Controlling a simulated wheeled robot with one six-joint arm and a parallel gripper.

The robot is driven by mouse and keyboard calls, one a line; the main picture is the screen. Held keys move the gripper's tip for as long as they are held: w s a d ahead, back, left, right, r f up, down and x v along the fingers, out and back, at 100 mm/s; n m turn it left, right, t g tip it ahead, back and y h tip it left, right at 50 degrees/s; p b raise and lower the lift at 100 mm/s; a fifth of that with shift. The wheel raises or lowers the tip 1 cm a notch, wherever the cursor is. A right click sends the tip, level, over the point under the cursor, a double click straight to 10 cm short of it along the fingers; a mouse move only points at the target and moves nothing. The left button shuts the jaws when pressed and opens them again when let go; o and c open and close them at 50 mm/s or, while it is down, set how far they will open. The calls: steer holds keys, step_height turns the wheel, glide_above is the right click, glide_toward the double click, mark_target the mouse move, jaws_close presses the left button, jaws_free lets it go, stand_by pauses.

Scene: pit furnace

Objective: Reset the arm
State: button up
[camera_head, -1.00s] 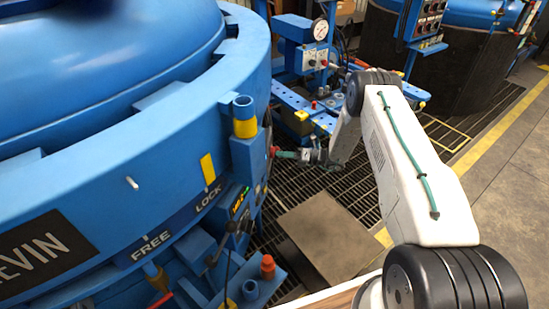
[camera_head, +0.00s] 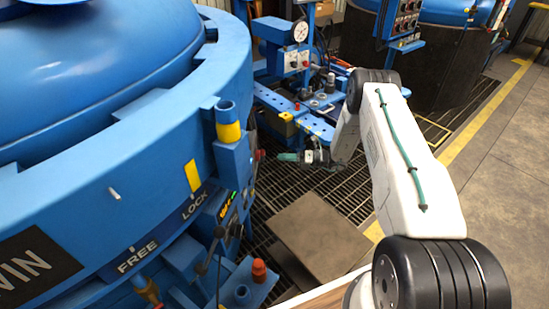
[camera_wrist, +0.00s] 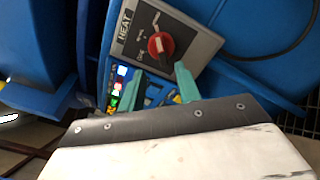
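My arm (camera_head: 405,165) reaches from the lower right toward the large blue furnace (camera_head: 120,130). My gripper (camera_head: 284,157) is near the furnace's side, with its teal fingers pointing left at a red knob (camera_head: 261,154). A small gap shows between the fingertips and the knob. In the wrist view my gripper (camera_wrist: 150,88) has its two teal fingers spread apart, with nothing seen held between them. The red knob sits beyond them on a grey panel marked HEAT (camera_wrist: 185,45). The lower parts of the fingers are hidden behind my white and black wrist housing.
A blue bench with a pressure gauge (camera_head: 300,31) stands behind my gripper. A lever (camera_head: 211,250) and an orange-capped part (camera_head: 259,271) stick out low on the furnace. Dark floor grating (camera_head: 345,190) and a flat plate (camera_head: 320,235) lie below. Open floor (camera_head: 510,190) is at right.

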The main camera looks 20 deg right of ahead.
steer(key=shift+s+d, duration=0.3)
steer(key=shift+d, duration=0.35)
